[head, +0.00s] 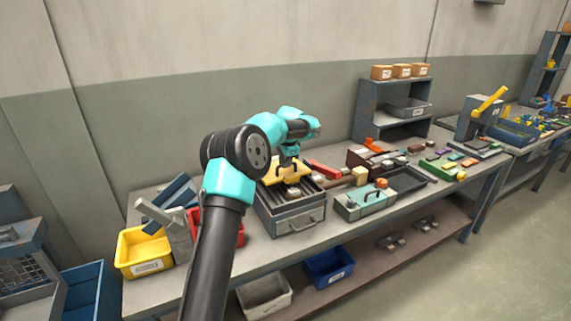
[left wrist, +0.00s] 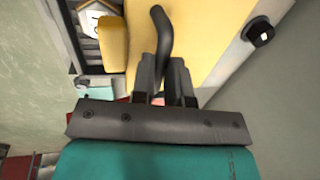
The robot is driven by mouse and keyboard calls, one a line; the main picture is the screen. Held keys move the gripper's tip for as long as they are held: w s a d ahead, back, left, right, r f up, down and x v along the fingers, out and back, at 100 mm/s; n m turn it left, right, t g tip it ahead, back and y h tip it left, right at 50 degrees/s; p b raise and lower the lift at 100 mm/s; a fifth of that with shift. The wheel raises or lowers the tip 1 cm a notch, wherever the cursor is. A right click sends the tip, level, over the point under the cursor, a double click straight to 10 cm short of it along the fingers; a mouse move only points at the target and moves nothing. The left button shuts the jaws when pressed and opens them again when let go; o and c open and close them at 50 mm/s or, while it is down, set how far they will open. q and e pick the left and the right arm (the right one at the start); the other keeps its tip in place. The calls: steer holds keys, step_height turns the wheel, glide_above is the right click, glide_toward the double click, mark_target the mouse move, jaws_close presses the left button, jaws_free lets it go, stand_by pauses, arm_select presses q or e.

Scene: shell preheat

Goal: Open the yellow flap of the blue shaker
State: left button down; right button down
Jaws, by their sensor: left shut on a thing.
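The blue-grey shaker box (head: 290,219) stands on the bench, with a handled drawer front. Its yellow flap (head: 272,176) shows at the back of the box top, tilted up, partly hidden by my arm. Below it the slatted top and some small items show. The flap also fills much of the left wrist view (left wrist: 205,40). My left gripper (head: 289,160) is at the flap; in the left wrist view it (left wrist: 165,75) is shut on the flap's dark curved handle (left wrist: 161,30). My right gripper is not in view.
A yellow bin (head: 143,252) and a red bin (head: 229,236) stand left of the shaker. A green box (head: 364,203) with a handle stands to its right, with a dark tray (head: 407,181) beyond. A shelf unit (head: 393,117) stands behind. The bench front edge is mostly clear.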

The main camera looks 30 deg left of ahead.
mark_target(282, 171)
arm_select(q)
steer(key=shift+w+a+r, duration=0.35)
steer(key=shift+a+r, duration=0.25)
steer(key=shift+r, duration=0.1)
steer(key=shift+w+a+r, duration=0.3)
steer(key=shift+a+r, duration=0.25)
steer(key=shift+r, duration=0.15)
steer(key=shift+w+a+r, duration=0.4)
steer(key=shift+a+r, duration=0.05)
steer(key=shift+a, duration=0.3)
steer(key=shift+w+a+r, duration=0.4)
steer(key=shift+a, duration=0.4)
steer(key=c, duration=1.4)
jaws_free()
steer(key=shift+a, duration=0.1)
steer(key=shift+o, duration=1.4)
steer(key=shift+r, duration=0.4)
